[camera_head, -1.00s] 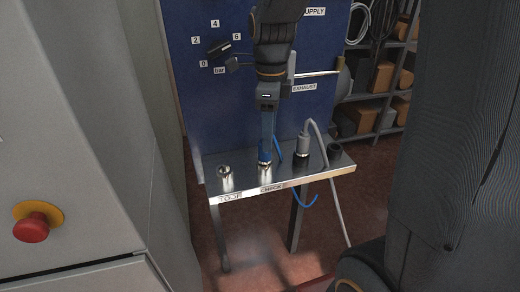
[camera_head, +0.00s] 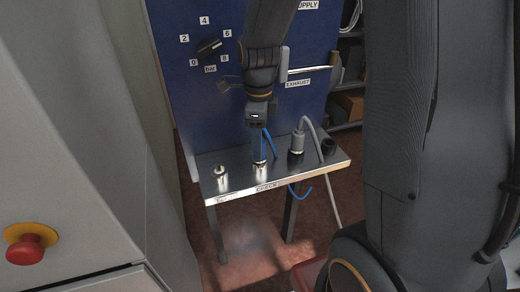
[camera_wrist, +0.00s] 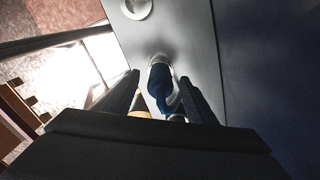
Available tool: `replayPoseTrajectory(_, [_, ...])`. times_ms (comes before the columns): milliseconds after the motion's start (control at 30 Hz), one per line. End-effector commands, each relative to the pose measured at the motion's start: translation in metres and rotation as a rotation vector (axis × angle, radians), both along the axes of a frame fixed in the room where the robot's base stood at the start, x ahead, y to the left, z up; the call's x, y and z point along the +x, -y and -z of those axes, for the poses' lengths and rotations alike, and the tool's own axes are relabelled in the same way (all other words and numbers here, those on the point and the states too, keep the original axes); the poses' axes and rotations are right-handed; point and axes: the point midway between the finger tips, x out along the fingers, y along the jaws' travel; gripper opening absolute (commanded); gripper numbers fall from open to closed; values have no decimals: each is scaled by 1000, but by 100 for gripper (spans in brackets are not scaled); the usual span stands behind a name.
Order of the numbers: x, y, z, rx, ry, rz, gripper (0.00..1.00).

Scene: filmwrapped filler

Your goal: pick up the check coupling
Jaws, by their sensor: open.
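The check coupling (camera_head: 259,152) is a blue fitting standing upright in a metal socket on the steel shelf, behind the label CHECK. A blue hose is beside it. My gripper (camera_head: 258,126) points down from above at it. In the wrist view, the coupling (camera_wrist: 159,80) shows between the open fingers of my gripper (camera_wrist: 159,77), one finger on each side. I cannot tell whether either finger touches it. The gripper's body hides part of the coupling's near end in the wrist view.
The steel shelf (camera_head: 231,184) also holds an empty metal socket (camera_head: 220,172) at left, a grey coupling with a grey hose (camera_head: 297,142) and a dark round fitting (camera_head: 328,146) at right. A blue panel (camera_head: 185,95) stands behind. A grey cabinet with a red button (camera_head: 25,250) is at left.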

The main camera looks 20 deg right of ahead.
Motion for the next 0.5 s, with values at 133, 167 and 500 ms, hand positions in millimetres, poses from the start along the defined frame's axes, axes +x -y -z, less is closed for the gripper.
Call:
replayPoseTrajectory(133, [-1, 1, 12, 0, -1, 2, 51])
replayPoseTrajectory(167, [-1, 1, 14, 0, -1, 2, 51])
replayPoseTrajectory(500, [0, 2, 15, 0, 0, 3, 38])
